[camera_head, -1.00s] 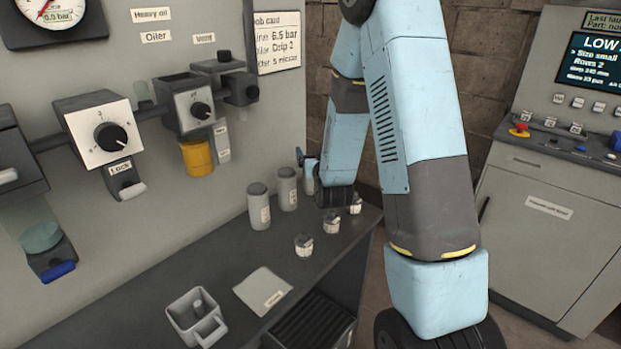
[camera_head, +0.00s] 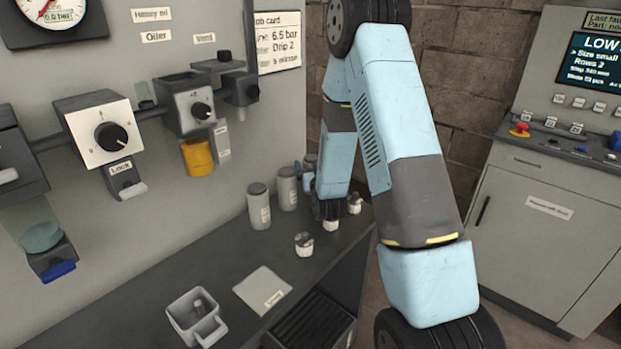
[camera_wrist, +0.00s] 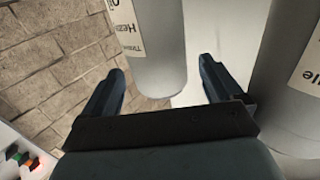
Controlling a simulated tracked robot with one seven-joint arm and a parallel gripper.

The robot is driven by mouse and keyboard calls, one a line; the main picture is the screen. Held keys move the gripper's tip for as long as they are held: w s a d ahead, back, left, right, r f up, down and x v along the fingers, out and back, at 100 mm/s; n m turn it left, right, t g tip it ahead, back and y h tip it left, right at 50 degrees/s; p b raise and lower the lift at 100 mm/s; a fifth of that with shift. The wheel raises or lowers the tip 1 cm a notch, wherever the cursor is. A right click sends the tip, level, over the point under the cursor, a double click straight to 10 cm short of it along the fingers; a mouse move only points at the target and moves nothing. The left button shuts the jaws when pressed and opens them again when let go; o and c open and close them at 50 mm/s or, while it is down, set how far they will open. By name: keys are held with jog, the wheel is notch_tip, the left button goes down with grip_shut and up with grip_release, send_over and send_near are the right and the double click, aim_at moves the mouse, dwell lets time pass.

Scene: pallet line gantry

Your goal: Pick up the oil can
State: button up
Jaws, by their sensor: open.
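In the wrist view, a light grey cylindrical can (camera_wrist: 160,45) with a cream label stands ahead, between the two fingers of my gripper (camera_wrist: 162,70). Its label is partly cut off but seems to read "Heavy oil". The fingers are apart and do not visibly grip it. A second grey can (camera_wrist: 287,110), its label ending in "dle", is close to the right finger. In the head view, two grey cans with dark caps, one in front (camera_head: 259,206) and one behind it (camera_head: 287,189), stand upright on the bench. My arm hides the gripper's fingertips and most of a third can there.
Small white-and-dark pots (camera_head: 304,244) stand on the bench (camera_head: 190,270) near my arm. The panel with knobs and a yellow bowl (camera_head: 198,157) rises behind; a control cabinet (camera_head: 530,220) is right.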

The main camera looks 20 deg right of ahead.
jog(key=shift+w+d, duration=0.1)
jog(key=shift+w, duration=1.8)
jog(key=c, duration=1.7)
jog(key=shift+r, duration=0.15)
